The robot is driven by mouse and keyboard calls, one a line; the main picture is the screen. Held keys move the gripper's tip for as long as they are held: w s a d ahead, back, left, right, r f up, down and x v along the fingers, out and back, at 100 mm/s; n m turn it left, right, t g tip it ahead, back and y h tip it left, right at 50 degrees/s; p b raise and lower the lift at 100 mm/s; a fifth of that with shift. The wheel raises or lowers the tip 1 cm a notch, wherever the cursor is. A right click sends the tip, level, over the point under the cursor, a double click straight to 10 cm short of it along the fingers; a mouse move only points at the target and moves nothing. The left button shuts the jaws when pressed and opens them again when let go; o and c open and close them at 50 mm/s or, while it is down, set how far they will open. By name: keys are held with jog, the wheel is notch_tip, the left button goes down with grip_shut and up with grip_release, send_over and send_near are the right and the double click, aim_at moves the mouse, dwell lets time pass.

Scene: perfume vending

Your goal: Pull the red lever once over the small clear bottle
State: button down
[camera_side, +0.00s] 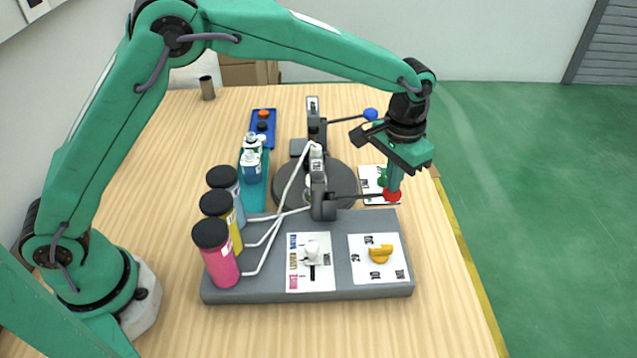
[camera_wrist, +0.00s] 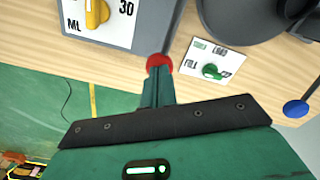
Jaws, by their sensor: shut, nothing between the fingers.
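The red lever's round knob (camera_side: 392,195) sticks out to the right of the near dark dispenser post (camera_side: 322,200) on a thin dark rod. My gripper (camera_side: 394,187) is shut and empty, pointing down with its fingertips at the knob. In the wrist view the red knob (camera_wrist: 159,60) sits right at the tips of my gripper (camera_wrist: 158,72); whether they press on it I cannot tell. The dark turntable (camera_side: 345,185) lies behind the near post. A pale shape shows beside the post, partly hidden; I cannot tell whether it is the small clear bottle.
A blue-knobbed lever (camera_side: 370,114) stands farther back. A grey base (camera_side: 340,288) carries a white selector and a yellow dial (camera_side: 380,253). Pink, yellow and blue bottles stand at its left. Small bottles (camera_side: 251,167) stand on a teal tray. A green dial card (camera_wrist: 212,68) lies close by.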

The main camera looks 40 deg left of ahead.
jog(key=shift+f, duration=1.55)
jog(key=shift+r, duration=4.65)
jog(key=shift+a, duration=0.1)
